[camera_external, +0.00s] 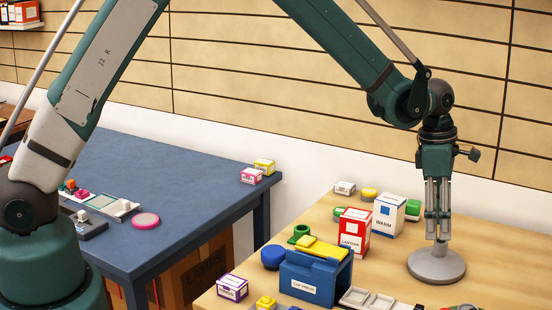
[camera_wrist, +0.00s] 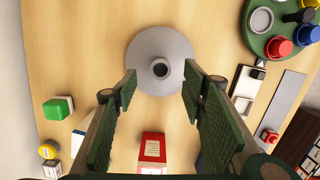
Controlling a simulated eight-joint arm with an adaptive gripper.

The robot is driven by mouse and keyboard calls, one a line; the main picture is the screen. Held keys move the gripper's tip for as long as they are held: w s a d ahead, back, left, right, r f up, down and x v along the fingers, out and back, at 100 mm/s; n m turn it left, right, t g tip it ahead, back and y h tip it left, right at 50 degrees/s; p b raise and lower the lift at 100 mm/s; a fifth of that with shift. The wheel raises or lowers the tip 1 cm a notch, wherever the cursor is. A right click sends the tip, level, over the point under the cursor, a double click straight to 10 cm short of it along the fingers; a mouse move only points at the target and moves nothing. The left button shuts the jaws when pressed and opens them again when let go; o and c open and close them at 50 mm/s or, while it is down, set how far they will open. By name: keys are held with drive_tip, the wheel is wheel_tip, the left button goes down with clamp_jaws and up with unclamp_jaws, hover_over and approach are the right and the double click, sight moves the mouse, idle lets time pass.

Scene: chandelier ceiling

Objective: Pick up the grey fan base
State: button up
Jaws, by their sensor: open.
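The grey fan base (camera_external: 436,267) is a round grey disc with a short raised stem, standing on the light wooden table. In the wrist view the fan base (camera_wrist: 150,46) lies ahead of the fingers, with its dark-holed stem in the gap between them. My gripper (camera_external: 437,238) points straight down over the middle of the base, its fingertips low near the stem. In the wrist view my gripper (camera_wrist: 160,88) has its two green-padded fingers apart, one on each side of the stem. I cannot tell whether either finger touches it.
A red lantern box (camera_external: 354,234) and a white box marked WARM (camera_external: 388,215) stand left of the base. A blue cap press (camera_external: 315,279) is at the front left. A green round tray (camera_wrist: 262,40) with coloured caps lies at the wrist view's upper right.

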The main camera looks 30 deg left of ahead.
sight(441, 245)
drive_tip(key=shift+d+f, duration=0.1)
drive_tip(key=shift+f, duration=0.5)
drive_tip(key=shift+f, duration=0.1)
drive_tip(key=shift+d+f, duration=0.25)
drive_tip(key=shift+f, duration=1)
drive_tip(key=shift+d+f, duration=0.2)
drive_tip(key=shift+f, duration=1)
clamp_jaws()
